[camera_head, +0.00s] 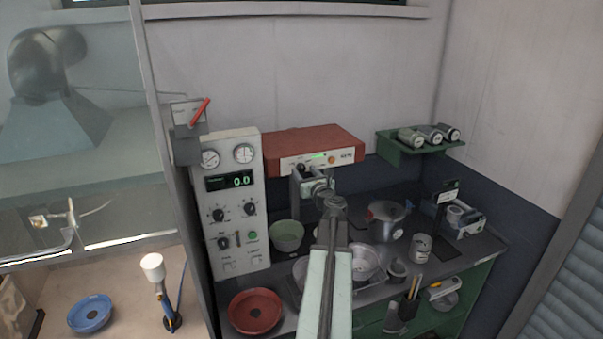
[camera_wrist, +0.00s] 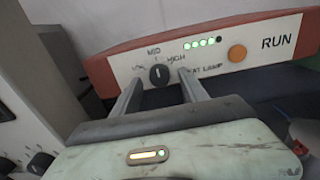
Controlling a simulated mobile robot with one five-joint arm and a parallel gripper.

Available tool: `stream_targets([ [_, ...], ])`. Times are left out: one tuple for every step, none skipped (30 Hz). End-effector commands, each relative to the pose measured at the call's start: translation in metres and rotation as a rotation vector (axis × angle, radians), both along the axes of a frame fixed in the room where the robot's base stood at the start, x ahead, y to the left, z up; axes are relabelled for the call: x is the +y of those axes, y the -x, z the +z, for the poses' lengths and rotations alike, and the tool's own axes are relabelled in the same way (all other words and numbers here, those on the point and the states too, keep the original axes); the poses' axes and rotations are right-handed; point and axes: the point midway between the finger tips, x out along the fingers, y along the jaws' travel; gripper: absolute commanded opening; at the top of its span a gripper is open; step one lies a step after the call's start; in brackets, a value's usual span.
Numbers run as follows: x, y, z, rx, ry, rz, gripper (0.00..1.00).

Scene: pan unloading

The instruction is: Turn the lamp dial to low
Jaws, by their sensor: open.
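The heat lamp is a red box (camera_head: 318,140) with a white front panel, mounted at the back wall in the head view. In the wrist view its panel (camera_wrist: 112,68) fills the top. The black lamp dial (camera_wrist: 159,75) sits under the labels LOW, MID and HIGH. Its white mark points roughly up, close to MID. My gripper (camera_wrist: 159,86) is open, with one finger to the left and one to the right of the dial, slightly below it. I cannot tell whether the fingertips touch the panel.
An orange button (camera_wrist: 237,54) and several green lights (camera_wrist: 203,43) are right of the dial. A control panel with gauges and knobs (camera_head: 236,205) stands close on the left. Below are a green bowl (camera_head: 287,235), a metal pot (camera_head: 386,222) and pans on the counter.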

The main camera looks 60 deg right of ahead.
Motion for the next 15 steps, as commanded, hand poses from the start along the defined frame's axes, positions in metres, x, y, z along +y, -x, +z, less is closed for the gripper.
stream_targets([
  [-0.0052, -0.0062, 0.0000, 0.000, 0.000, 0.001, 0.52],
  [-0.0062, -0.0078, 0.0000, 0.000, 0.000, 0.001, 0.52],
  [-0.0068, -0.0089, 0.0000, 0.001, 0.001, 0.000, 0.52],
  [-0.0067, -0.0092, 0.0000, 0.001, 0.001, 0.000, 0.52],
  [-0.0065, -0.0092, 0.0000, 0.001, 0.001, 0.000, 0.52],
  [-0.0061, -0.0090, 0.0000, 0.001, 0.001, 0.000, 0.52],
  [-0.0059, -0.0089, 0.0000, 0.001, 0.001, 0.000, 0.52],
  [-0.0057, -0.0088, 0.0000, 0.001, 0.001, 0.000, 0.52],
  [-0.0056, -0.0089, 0.0000, 0.001, 0.001, 0.000, 0.52],
  [-0.0056, -0.0090, 0.0000, 0.001, 0.001, 0.000, 0.43],
  [-0.0055, -0.0090, 0.0000, 0.001, 0.001, 0.001, 0.35],
  [-0.0054, -0.0091, 0.0000, 0.001, 0.001, 0.001, 0.24],
  [-0.0054, -0.0091, 0.0000, 0.001, 0.001, 0.001, 0.15],
  [-0.0053, -0.0091, 0.0000, 0.001, 0.001, 0.001, 0.07],
  [-0.0053, -0.0091, 0.0000, 0.001, 0.001, 0.001, 0.00],
])
